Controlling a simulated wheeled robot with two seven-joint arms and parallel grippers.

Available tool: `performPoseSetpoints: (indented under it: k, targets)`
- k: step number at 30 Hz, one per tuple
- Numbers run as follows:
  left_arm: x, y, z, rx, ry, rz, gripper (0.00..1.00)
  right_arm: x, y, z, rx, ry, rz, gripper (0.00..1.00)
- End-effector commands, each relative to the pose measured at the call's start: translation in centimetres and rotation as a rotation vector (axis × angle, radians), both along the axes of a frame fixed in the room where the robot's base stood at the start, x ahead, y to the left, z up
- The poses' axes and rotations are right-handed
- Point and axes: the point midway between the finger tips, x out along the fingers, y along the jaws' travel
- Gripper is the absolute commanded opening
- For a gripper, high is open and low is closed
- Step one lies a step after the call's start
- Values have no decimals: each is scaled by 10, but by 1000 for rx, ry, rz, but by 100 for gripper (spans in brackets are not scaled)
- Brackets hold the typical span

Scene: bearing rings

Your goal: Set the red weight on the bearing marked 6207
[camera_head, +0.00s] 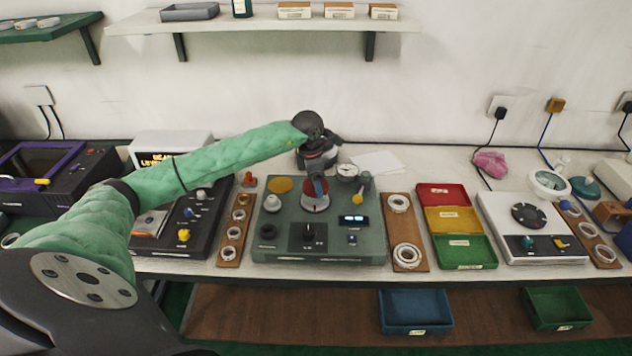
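My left arm reaches in from the left in a green sleeve, its dark wrist turned down above the grey-green test unit. My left gripper (315,178) points down at a small red piece (315,189) over a pale round seat (316,204). The fingers are too small to tell whether they grip it. Another small red knob-shaped piece (248,179) stands behind the left wooden board (224,262). Pale bearing rings lie on this board, on the middle board (409,231) and on the right board. No 6207 mark is readable. My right gripper is not in view.
The test unit (282,238) carries knobs and a lit display. Red, yellow and green trays (468,252) and a white scale-like unit (545,250) stand to the right. A black control box (170,240) stands left. Blue and green bins (415,316) sit below the bench.

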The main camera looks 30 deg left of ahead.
Motion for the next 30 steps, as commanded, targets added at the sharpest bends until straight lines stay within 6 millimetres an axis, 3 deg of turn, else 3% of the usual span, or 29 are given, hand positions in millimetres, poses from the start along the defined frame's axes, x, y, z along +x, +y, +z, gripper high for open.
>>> performPoseSetpoints:
  k: [14, 15, 18, 30]
  targets:
    - [0, 0, 1, 0, -1, 0, 27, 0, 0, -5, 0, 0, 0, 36]
    - [0, 0, 1, 0, -1, 0, 77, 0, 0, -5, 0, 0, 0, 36]
    - [0, 0, 1, 0, -1, 0, 97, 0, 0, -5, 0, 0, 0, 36]
    - [0, 1, 5, 1, -1, 0, 97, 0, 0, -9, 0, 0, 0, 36]
